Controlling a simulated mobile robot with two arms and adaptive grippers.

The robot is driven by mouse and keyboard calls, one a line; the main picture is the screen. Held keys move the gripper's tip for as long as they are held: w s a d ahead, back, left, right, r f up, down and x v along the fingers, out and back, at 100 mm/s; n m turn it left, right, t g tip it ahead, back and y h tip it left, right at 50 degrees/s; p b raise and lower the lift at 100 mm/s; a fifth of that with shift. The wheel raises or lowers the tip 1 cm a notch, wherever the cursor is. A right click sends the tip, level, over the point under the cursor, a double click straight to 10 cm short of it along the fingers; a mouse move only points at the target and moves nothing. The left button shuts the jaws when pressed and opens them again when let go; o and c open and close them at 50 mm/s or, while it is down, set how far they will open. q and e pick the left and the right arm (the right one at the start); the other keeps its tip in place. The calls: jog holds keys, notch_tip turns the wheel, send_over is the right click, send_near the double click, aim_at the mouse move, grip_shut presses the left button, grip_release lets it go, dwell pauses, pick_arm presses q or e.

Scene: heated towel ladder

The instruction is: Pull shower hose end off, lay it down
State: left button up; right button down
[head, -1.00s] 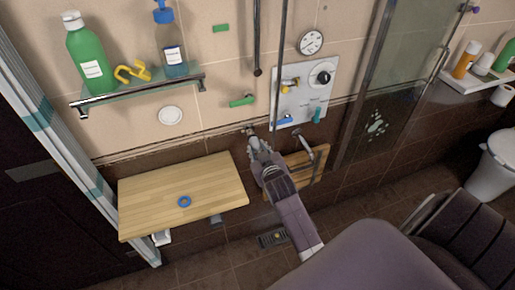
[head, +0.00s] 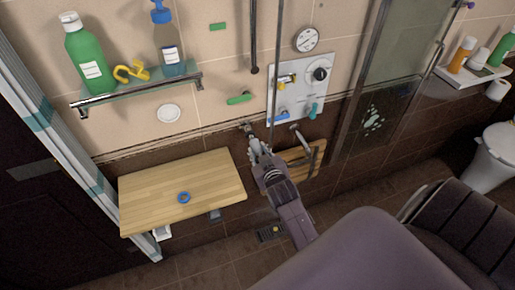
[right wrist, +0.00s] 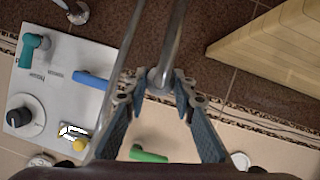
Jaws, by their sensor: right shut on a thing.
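The far end of this piece shows between the fingertips. Whether it is still seated on a fitting cannot be told. The rest of the hose is not clear in either view. My left gripper is not in view.
A wooden bench (head: 165,205) with a blue ring (head: 184,198) is left of the gripper. A white control panel (head: 300,72) and a smaller wooden board (head: 305,160) are to the right. A thin vertical bar (head: 277,60) stands close by. A glass shelf (head: 135,86) holds bottles.

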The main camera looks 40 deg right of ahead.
aim_at(259, 147)
jog(key=shift+s+a+r+p, duration=0.15)
jog(key=shift+s+r+p, duration=0.45)
jog(key=shift+p, duration=0.25)
jog(key=shift+d+r+p+v, duration=0.1)
jog(key=shift+r+p+v, duration=0.05)
jog(key=shift+p+v, duration=0.65)
jog(key=shift+d+r+p+v, duration=0.1)
jog(key=shift+r+p+v, duration=0.1)
jog(key=shift+p+v, duration=0.55)
